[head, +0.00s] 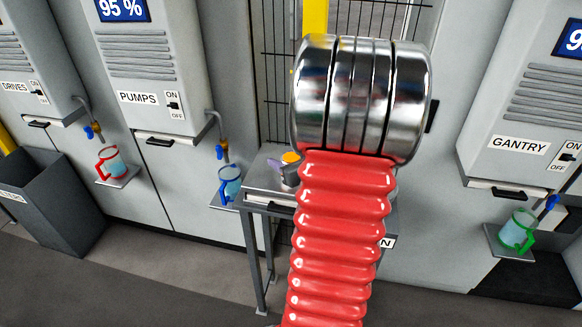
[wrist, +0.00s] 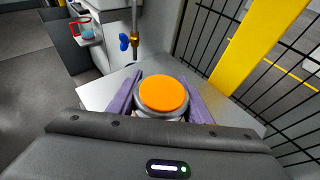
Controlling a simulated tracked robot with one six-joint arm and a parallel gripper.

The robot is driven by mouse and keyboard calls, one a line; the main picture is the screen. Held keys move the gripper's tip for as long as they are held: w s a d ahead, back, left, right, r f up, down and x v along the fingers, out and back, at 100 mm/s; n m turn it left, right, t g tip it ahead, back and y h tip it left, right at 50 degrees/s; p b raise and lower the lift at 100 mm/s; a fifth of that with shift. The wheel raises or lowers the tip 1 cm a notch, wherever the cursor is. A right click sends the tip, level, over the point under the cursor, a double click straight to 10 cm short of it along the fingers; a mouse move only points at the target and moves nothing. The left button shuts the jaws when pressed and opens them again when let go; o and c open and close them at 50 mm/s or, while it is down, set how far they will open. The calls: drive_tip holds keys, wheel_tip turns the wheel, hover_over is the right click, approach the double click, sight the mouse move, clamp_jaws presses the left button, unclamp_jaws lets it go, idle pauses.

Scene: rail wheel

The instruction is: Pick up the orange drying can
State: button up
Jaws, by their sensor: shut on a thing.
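The orange drying can, with an orange top and a metallic rim, is in the middle of the wrist view (wrist: 162,95). My gripper (wrist: 160,97) has its purple fingers on either side of the can and is shut on it. The can is over a small grey metal table (wrist: 95,95). I cannot tell whether its base touches the tabletop. In the head view the can's orange top (head: 291,157) shows just left of my red arm, which hides much of the table.
Cabinets labelled PUMPS (head: 138,98) and GANTRY (head: 518,146) stand along the wall. A red-handled jug (head: 109,163), a blue jug (head: 230,182) and a green jug (head: 517,231) sit on small shelves. A dark bin (head: 50,205) is at left. A black mesh fence (wrist: 222,50) and yellow post (wrist: 255,45) are close by.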

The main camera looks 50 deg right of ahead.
wheel_tip(320, 180, up, 10)
idle(0.8)
idle(0.5)
